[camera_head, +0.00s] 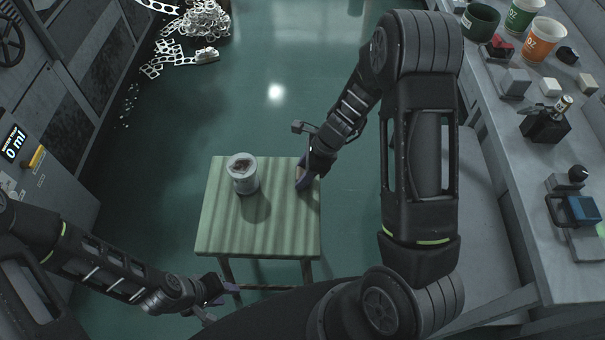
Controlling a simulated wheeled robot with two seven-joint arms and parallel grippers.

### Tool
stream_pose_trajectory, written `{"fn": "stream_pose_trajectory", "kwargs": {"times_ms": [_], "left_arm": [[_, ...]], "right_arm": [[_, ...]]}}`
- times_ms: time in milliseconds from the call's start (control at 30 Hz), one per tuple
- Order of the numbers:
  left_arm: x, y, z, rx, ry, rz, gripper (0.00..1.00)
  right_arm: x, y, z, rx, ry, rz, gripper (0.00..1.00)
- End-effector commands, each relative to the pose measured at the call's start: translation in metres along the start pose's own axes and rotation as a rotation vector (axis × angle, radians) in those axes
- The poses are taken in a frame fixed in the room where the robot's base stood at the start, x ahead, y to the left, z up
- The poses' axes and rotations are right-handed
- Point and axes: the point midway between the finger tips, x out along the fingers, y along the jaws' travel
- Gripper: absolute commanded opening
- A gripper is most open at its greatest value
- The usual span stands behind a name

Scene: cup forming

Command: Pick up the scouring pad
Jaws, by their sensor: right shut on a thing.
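I cannot tell whether the pad still touches the tabletop. My left gripper (227,293) is low, near the table's front left leg and away from the pad.
A white cup (244,184) with dark brown contents stands on the green table (222,238), left of my right gripper. A grey workbench (480,75) with cups and small devices runs along the right. A pile of white scraps (205,22) lies on the floor at back left.

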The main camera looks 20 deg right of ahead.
Motion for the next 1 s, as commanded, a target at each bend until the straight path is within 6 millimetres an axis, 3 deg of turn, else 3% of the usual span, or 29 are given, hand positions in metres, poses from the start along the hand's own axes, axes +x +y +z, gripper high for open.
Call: {"fn": "stream_pose_trajectory", "kwargs": {"times_ms": [167, 600, 1000], "left_arm": [[-0.005, 0.002, 0.0, 0.0, 0.0, 0.0, 0.36], [-0.028, 0.011, 0.0, -0.002, 0.0, 0.001, 0.36], [-0.029, 0.012, 0.0, -0.002, 0.0, 0.001, 0.36]], "right_arm": [[-0.013, -0.001, 0.005, -0.001, 0.0, -0.002, 0.05], [-0.085, 0.0, 0.036, -0.003, -0.001, -0.002, 0.05], [-0.092, 0.0, 0.038, 0.0, 0.0, 0.0, 0.05]]}}
